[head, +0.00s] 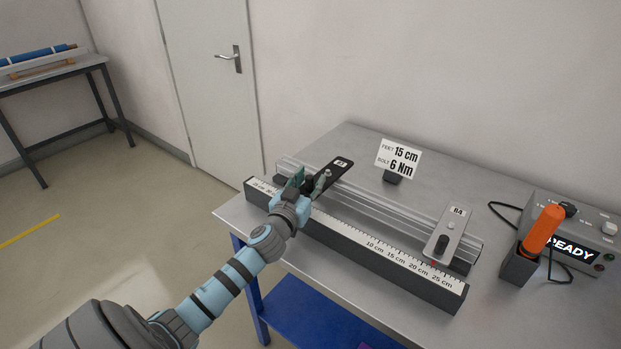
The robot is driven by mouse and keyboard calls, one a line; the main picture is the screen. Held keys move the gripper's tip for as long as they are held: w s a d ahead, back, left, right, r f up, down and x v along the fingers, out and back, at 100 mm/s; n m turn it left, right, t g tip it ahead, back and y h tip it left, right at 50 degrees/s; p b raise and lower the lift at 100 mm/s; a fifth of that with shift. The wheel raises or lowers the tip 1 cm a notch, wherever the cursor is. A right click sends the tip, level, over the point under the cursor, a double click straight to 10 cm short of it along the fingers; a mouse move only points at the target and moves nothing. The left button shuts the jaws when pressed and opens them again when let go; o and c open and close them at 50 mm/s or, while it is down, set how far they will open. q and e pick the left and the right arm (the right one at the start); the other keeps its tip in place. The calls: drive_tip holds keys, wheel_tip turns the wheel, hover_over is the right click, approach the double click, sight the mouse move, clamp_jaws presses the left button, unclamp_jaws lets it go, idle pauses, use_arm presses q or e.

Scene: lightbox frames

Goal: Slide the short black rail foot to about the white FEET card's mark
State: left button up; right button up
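The short black rail foot (342,164), with a small white label on top, sits across the silver rail (386,208) toward its left end. My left gripper (308,184) is at the foot's near end, over the left part of the scale bar; its fingers partly hide that end. I cannot tell whether the fingers are closed on the foot. The white FEET card (399,158) stands behind the rail and reads 15 cm, with BOLT 6 Nm below. The scale (397,257) is legible at 10 to 25 cm on the right. My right gripper is out of view.
A silver foot marked R4 (447,234) sits near the rail's right end, with a red mark by the scale. An orange-handled tool (541,228) stands in a dark holder, beside a grey box (575,240) reading READY.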

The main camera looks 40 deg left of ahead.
use_arm(q)
drive_tip(key=shift+w, duration=0.2)
drive_tip(key=shift+r, duration=0.1)
drive_tip(key=shift+s, duration=0.1)
drive_tip(key=shift+c, duration=0.4)
clamp_jaws()
drive_tip(key=shift+a, duration=0.1)
